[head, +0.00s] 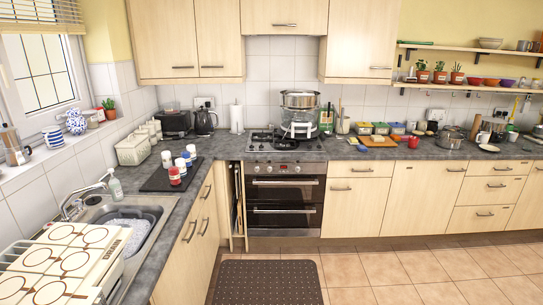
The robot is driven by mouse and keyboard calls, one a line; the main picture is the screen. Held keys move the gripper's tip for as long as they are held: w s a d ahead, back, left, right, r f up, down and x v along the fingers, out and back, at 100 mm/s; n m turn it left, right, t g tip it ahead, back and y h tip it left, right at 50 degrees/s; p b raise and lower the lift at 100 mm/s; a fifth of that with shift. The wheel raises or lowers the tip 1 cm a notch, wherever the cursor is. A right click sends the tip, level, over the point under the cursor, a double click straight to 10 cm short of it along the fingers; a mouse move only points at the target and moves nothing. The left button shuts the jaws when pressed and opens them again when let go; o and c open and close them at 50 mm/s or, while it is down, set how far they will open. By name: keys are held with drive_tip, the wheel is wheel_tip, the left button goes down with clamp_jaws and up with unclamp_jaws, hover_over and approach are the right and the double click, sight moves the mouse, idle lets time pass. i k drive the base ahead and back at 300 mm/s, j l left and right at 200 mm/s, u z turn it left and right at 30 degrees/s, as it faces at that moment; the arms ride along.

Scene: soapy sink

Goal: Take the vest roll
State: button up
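I cannot pick out any thing that is clearly a vest roll in the head view. A white upright roll (236,118), which looks like a paper roll, stands on the back counter between the black kettle (205,121) and the hob (287,141). Several small white, blue and red cylinders, one of them a red one (174,176), stand on and beside a dark mat (160,181) on the left counter; they are too small to identify. My gripper is not in view.
The sink (137,226) is at lower left, with a soap bottle (115,187) beside it. A white item patterned with brown rings (62,262) fills the lower left corner. The oven (285,197) is shut. Tiled floor (420,270) lies open around a dark mat (268,283).

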sight(180, 162)
drive_tip(key=i+u, duration=0.15)
drive_tip(key=i, duration=0.55)
drive_tip(key=i+l+u, duration=0.1)
drive_tip(key=i, duration=0.55)
drive_tip(key=i+l+u, duration=0.15)
drive_tip(key=i, duration=0.5)
drive_tip(key=i+j+u, duration=0.1)
drive_tip(key=i+u, duration=0.2)
drive_tip(key=u, duration=0.15)
drive_tip(key=i+u, duration=0.3)
drive_tip(key=u, duration=0.15)
drive_tip(key=i+u, duration=0.45)
drive_tip(key=i+l+u, duration=0.15)
drive_tip(key=u, duration=0.3)
drive_tip(key=i+u, duration=0.4)
drive_tip(key=i+l+u, duration=0.15)
drive_tip(key=u, duration=0.25)
drive_tip(key=i, duration=0.05)
